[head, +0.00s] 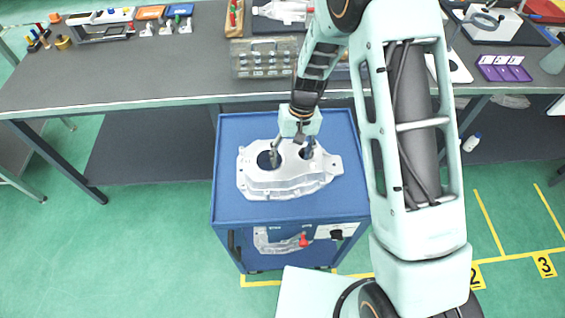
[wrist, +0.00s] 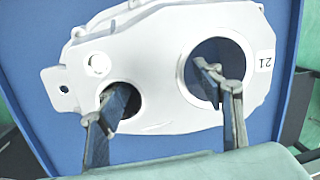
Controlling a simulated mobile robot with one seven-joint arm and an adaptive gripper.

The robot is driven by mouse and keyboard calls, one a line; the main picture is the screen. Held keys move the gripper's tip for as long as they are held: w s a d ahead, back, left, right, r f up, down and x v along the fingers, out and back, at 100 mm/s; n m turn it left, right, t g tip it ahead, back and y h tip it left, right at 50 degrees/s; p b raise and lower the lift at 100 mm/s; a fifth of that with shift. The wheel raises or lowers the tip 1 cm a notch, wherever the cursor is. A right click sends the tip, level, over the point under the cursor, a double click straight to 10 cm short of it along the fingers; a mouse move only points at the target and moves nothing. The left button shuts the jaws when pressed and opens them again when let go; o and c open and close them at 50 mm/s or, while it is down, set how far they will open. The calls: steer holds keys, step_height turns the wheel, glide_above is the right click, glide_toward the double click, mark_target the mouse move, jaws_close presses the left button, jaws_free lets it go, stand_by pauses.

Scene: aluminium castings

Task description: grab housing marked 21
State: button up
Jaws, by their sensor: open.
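The silver housing (head: 288,180) lies flat on the blue cabinet top (head: 240,128). It has two large round holes, and in the wrist view the housing (wrist: 155,75) carries a label reading 21 (wrist: 265,61) beside the right hole. My gripper (head: 291,152) is right over it, fingers pointing down and spread apart. In the wrist view my gripper (wrist: 165,92) has one finger at the left hole and the other at the right hole. The web of metal between the holes lies between the fingers. I cannot tell how deep the fingertips reach or whether they touch.
A long grey workbench (head: 160,72) runs behind the cabinet. A clear-lidded case (head: 262,60) and a purple tray (head: 503,68) stand on it. The green floor (head: 130,245) left of the cabinet is clear. A red knob (head: 304,240) is on the cabinet front.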

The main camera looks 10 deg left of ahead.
steer(key=shift+f, duration=0.15)
jaws_close()
steer(key=shift+a, duration=0.1)
stand_by(0.5)
